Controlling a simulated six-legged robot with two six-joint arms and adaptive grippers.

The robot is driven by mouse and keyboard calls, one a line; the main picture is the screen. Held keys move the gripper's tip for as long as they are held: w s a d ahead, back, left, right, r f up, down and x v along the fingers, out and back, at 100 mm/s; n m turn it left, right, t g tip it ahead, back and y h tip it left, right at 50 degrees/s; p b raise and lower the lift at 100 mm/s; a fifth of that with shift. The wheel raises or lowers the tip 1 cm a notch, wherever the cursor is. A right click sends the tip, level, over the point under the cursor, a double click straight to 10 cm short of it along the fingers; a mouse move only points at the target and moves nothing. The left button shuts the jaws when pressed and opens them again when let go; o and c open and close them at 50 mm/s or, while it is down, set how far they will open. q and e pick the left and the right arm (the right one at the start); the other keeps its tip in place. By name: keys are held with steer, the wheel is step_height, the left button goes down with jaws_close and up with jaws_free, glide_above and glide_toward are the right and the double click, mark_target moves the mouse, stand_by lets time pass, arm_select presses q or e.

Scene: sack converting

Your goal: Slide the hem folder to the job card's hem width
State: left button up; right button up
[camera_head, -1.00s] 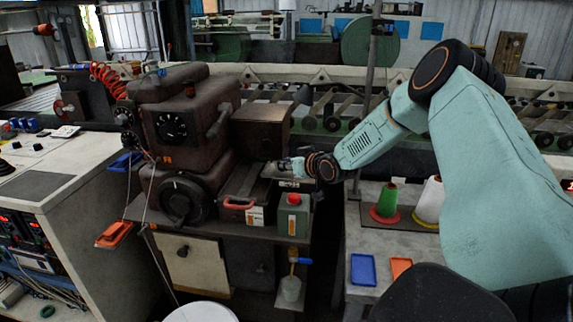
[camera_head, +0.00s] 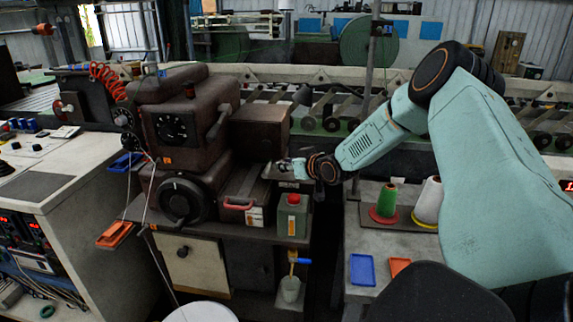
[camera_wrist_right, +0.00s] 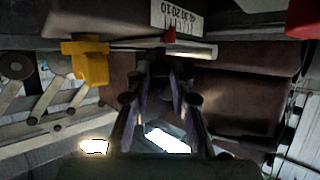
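My right gripper (camera_head: 284,169) reaches from the right to the front of the brown machine (camera_head: 180,130), just above the red-handled box. In the right wrist view its two fingers (camera_wrist_right: 160,72) lean inward, with a narrow dark gap between the tips. I cannot tell whether they touch anything. Just beyond the tips are a metal rod (camera_wrist_right: 200,50), a small red pointer (camera_wrist_right: 170,37) and a white scale (camera_wrist_right: 178,16) with numbers upside down. The hem folder is not clearly told apart from these dark parts. No job card is readable. My left gripper is not in view.
A yellow block (camera_wrist_right: 88,62) sits beside the rod. A green can with a red cap (camera_head: 293,214) and the red-handled box (camera_head: 243,200) stand below my right gripper. Thread cones (camera_head: 387,200), a blue tray (camera_head: 362,269) and an orange tray (camera_head: 399,266) lie on the right table.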

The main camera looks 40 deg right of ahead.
mark_target(287, 175)
steer(key=o, duration=0.5)
steer(key=shift+c, duration=0.2)
steer(key=shift+r, duration=0.1)
step_height(287, 175, up, 10)
stand_by(0.3)
stand_by(0.5)
